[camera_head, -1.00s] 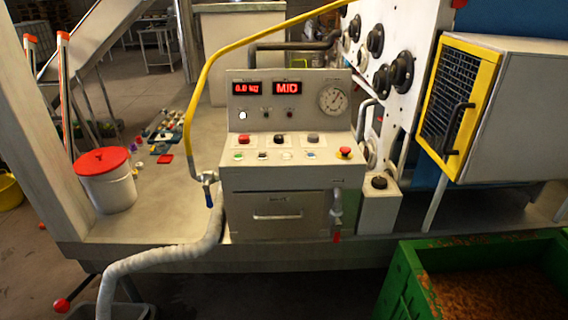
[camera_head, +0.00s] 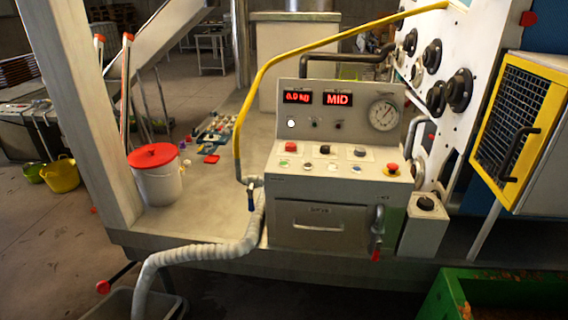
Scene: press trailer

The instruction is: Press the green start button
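The control console (camera_head: 284,220) stands on the trailer's edge near the middle of the view. Neither of my grippers is in view.
A grey ribbed hose (camera_head: 200,253) and a yellow pipe (camera_head: 262,78) run left of the console. A white bucket with a red lid (camera_head: 154,156) stands further left. A green crate (camera_head: 452,300) is at the lower right, below a yellow-framed mesh box (camera_head: 513,112).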

